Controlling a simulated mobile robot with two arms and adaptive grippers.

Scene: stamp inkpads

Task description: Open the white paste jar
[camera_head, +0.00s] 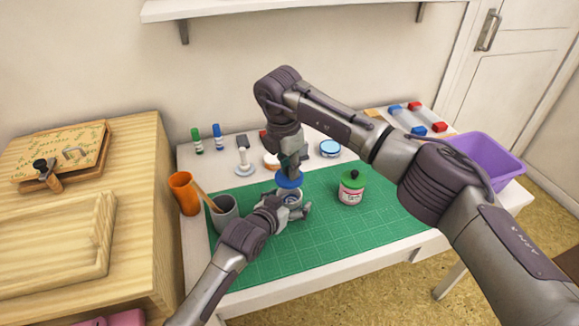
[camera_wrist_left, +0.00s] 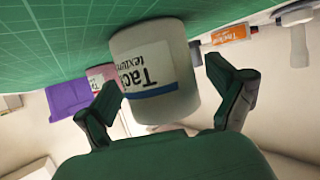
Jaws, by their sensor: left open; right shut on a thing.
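The white paste jar (camera_head: 291,198) stands on the green cutting mat (camera_head: 315,245); its rim and inside show from above in the head view. Its blue lid (camera_head: 289,180) is above it, apart from the rim. My right gripper (camera_head: 289,168) is shut on the lid from above. My left gripper (camera_head: 291,209) is low at the jar, with its fingers open around it. In the left wrist view, the jar (camera_wrist_left: 152,75) shows a white label with a blue stripe, between the open fingers of my left gripper (camera_wrist_left: 163,85).
A pink jar with a green lid (camera_head: 351,188) stands to the right on the mat. A grey cup (camera_head: 224,211) and an orange cup (camera_head: 184,193) stand at the left. Bottles, stamps and a blue round tin (camera_head: 330,148) line the back. A purple bin (camera_head: 488,158) is at the right.

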